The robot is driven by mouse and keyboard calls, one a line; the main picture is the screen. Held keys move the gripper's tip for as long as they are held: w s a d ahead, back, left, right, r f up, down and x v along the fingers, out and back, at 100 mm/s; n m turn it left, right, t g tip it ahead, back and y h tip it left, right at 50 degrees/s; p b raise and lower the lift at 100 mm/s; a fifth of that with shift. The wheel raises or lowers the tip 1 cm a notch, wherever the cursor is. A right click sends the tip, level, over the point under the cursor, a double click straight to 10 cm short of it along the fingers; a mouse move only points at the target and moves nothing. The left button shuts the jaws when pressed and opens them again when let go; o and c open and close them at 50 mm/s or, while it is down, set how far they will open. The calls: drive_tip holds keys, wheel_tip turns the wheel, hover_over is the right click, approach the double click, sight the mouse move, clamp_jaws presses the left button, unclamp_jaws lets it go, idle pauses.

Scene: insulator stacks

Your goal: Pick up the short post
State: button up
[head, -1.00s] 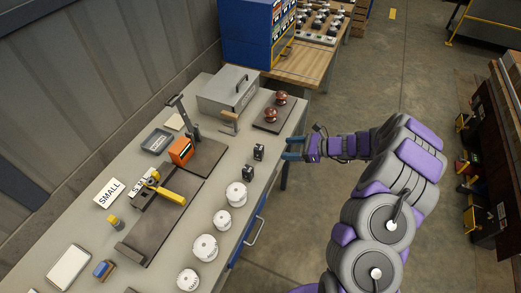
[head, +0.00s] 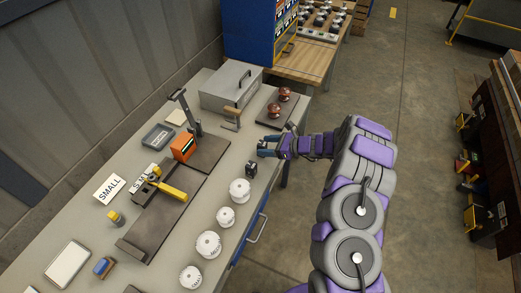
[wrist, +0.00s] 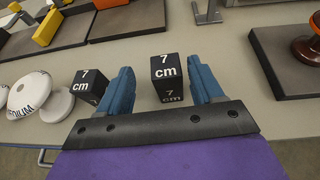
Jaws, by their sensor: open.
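Two small black blocks marked "7 cm" stand upright on the grey bench; I take these as the short posts. One black block (wrist: 167,78) is between the spread blue fingers of my gripper (wrist: 160,88), nearer the right finger, with a gap on its left. In the head view my gripper (head: 265,147) reaches over the bench's right edge and mostly hides that block. The other black block (wrist: 90,87) is just outside the left finger, which covers part of it; it shows in the head view (head: 251,168). My gripper is open and holds nothing.
White discs (head: 208,245) line the bench's front edge. Two red-brown insulators (head: 274,109) stand on a dark plate beyond my gripper. A grey toolbox (head: 231,88), an orange block (head: 184,148) and a yellow-handled tool (head: 168,188) lie farther back.

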sight(259, 145)
drive_tip(key=shift+w+a+f+b, duration=0.5)
drive_tip(key=shift+w+a+f, duration=0.35)
drive_tip(key=shift+a, duration=0.2)
drive_tip(key=shift+w+a+f, duration=0.1)
drive_tip(key=shift+a+f, duration=0.1)
drive_tip(key=shift+a, duration=0.75)
drive_tip(key=shift+c, duration=1)
drive_tip(key=shift+d, duration=0.25)
drive_tip(key=c, duration=0.6)
drive_tip(key=shift+a, duration=0.2)
drive_tip(key=c, duration=0.4)
